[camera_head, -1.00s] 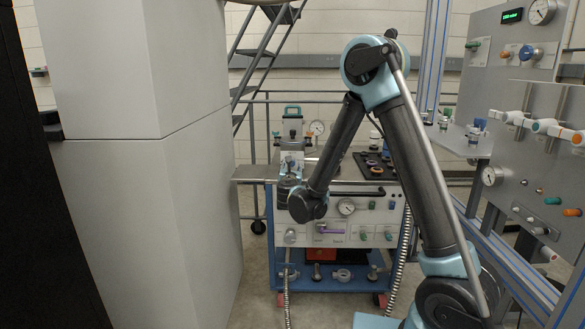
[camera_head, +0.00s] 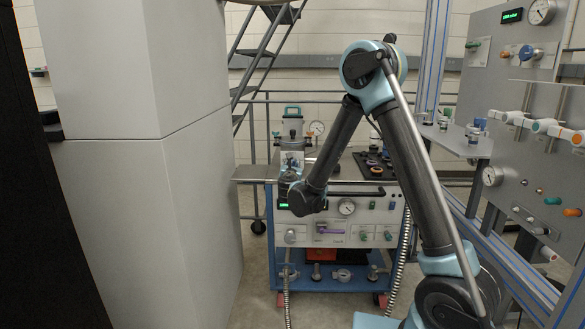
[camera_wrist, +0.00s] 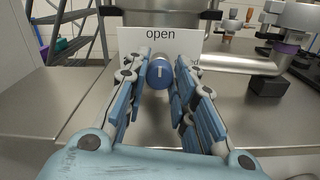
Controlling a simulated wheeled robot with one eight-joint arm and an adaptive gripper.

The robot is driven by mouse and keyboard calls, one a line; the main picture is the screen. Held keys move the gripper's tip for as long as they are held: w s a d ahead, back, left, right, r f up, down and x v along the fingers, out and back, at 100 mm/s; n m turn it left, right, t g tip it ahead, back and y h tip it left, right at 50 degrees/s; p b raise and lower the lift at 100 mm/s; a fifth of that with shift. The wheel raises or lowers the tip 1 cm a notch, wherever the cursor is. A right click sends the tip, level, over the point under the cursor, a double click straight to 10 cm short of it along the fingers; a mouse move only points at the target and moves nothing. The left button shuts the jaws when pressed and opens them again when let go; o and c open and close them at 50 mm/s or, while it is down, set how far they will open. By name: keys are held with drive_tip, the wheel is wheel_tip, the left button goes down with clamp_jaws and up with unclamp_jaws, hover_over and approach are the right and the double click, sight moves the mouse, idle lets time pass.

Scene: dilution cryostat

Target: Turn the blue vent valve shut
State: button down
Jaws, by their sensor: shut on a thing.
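The blue vent valve knob (camera_wrist: 159,74) sits at the middle of the wrist view, with a short white mark standing upright on its face. A white sign reading "open" (camera_wrist: 160,38) is right behind it. My gripper (camera_wrist: 166,64) has its two fingers on either side of the knob, shut on it. In the head view my gripper (camera_head: 291,163) is over the left part of the cart's top. The knob is too small and too covered to make out there.
The steel cart top (camera_head: 255,172) has a black tray (camera_head: 374,165) at the right and a gauge (camera_head: 317,128) behind. A tall grey cabinet (camera_head: 135,190) stands close at the left. A valve panel (camera_head: 530,150) stands at the right. In the wrist view a black block (camera_wrist: 268,86) is to the right.

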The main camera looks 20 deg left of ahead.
drive_tip(key=shift+m, duration=0.4)
drive_tip(key=m, duration=0.3)
drive_tip(key=shift+d+m, duration=0.1)
drive_tip(key=shift+m, duration=0.3)
drive_tip(key=m, duration=0.4)
drive_tip(key=shift+d+f, duration=0.1)
drive_tip(key=c, duration=2.4)
unclamp_jaws()
drive_tip(key=m, duration=0.5)
drive_tip(key=shift+d+m, duration=0.1)
drive_tip(key=shift+m, duration=0.3)
drive_tip(key=c, duration=2.4)
unclamp_jaws()
drive_tip(key=shift+f+m, duration=0.1)
drive_tip(key=shift+m, duration=1.6)
drive_tip(key=c, duration=1.3)
unclamp_jaws()
drive_tip(key=shift+w, duration=0.1)
